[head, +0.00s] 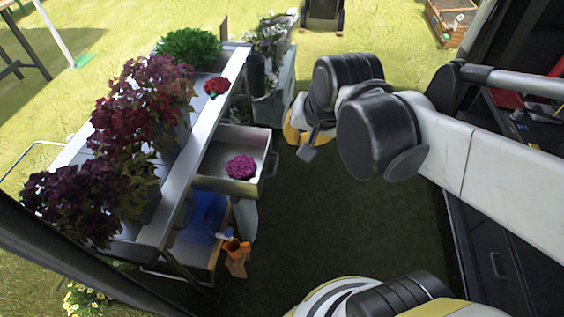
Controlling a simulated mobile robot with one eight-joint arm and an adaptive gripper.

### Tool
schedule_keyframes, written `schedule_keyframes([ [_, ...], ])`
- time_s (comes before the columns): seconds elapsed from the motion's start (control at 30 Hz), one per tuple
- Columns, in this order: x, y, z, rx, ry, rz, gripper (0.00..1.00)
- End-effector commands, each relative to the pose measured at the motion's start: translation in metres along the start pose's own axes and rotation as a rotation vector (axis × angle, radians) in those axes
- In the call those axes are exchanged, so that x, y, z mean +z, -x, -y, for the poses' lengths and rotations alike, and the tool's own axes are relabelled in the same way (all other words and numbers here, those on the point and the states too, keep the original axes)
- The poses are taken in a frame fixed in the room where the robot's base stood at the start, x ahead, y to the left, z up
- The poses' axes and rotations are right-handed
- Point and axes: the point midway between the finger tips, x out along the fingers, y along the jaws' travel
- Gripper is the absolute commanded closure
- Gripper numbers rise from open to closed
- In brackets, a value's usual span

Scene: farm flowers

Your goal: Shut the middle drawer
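An open metal drawer (247,187) sticks out of the right side of the metal workbench (200,138). A magenta flower head (241,167) lies in it. Its handle (272,163) is at the right end, on the front panel. Whether this is the middle drawer I cannot tell for sure. My gripper (307,150) is to the right of the drawer, apart from its front. A grey fingertip points down, and my arm hides most of the gripper, so its opening does not show.
Potted plants with dark red (130,115) and green leaves (188,46) and a red flower (217,86) stand on the bench. Below the drawer is a blue-lined compartment (203,215) with an orange item (236,250) at its edge. The dark floor (350,220) right of the bench is clear.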

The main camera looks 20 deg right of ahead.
Motion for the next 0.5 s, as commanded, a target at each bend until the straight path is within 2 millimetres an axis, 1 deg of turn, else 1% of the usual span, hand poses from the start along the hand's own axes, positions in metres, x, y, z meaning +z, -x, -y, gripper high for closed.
schedule_keyframes([
  [0.03, -0.013, -0.012, 0.001, 0.01, -0.106, 0.024, 1.0],
  [0.17, -0.037, -0.047, -0.003, 0.044, -0.411, 0.095, 1.0],
  [0.2, -0.043, -0.059, -0.005, 0.057, -0.503, 0.116, 1.0],
  [0.27, -0.052, -0.079, -0.009, 0.08, -0.644, 0.145, 1.0],
  [0.3, -0.057, -0.093, -0.012, 0.096, -0.735, 0.164, 1.0],
  [0.37, -0.064, -0.116, -0.019, 0.123, -0.874, 0.191, 1.0],
  [0.5, -0.071, -0.17, -0.037, 0.196, -1.184, 0.248, 1.0],
])
